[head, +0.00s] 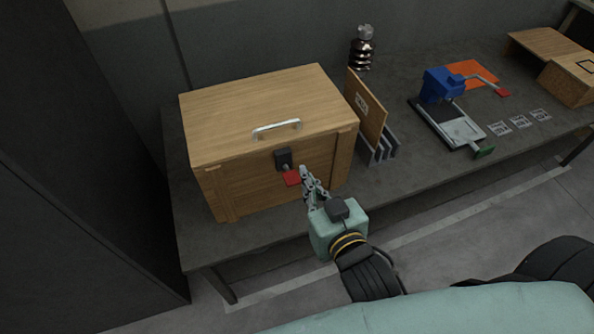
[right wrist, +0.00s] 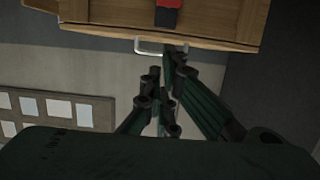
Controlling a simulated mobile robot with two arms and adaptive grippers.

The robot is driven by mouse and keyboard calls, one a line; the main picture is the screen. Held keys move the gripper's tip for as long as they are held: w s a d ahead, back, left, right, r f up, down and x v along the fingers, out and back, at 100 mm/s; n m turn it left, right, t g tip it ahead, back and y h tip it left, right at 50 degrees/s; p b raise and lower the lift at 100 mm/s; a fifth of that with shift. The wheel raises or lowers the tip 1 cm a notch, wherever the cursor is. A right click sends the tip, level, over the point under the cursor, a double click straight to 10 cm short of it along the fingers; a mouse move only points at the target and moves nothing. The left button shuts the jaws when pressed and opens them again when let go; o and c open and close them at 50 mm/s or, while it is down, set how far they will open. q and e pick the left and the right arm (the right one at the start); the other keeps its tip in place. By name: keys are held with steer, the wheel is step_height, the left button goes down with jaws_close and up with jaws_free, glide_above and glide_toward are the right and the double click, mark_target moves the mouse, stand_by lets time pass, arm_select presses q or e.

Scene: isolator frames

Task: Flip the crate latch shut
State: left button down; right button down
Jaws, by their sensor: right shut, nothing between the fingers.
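The wooden crate (head: 262,135) stands on the left part of the grey table with its lid down. A silver handle (head: 277,128) is on the lid. The latch is a dark block (head: 284,159) with a red tab (head: 292,178) at the front face, the tab sticking outward below the block. My right gripper (head: 306,174) is shut and empty, just right of the red tab; I cannot tell if they touch. In the right wrist view the fingers (right wrist: 176,50) point at the crate (right wrist: 215,18), near the handle (right wrist: 161,47) and red tab (right wrist: 168,4). My left gripper is not in view.
Right of the crate, a wooden board (head: 368,105) stands in a grey rack (head: 378,148). A dark ribbed insulator (head: 362,50) is behind. A blue device with a lever (head: 443,85), an orange sheet (head: 472,72) and labels (head: 520,125) lie further right.

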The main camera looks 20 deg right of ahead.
steer(key=p, duration=0.2)
glide_above(289, 174)
steer(key=s+d, duration=0.1)
steer(key=s, duration=0.3)
steer(key=f, duration=0.2)
steer(key=shift+f, duration=2)
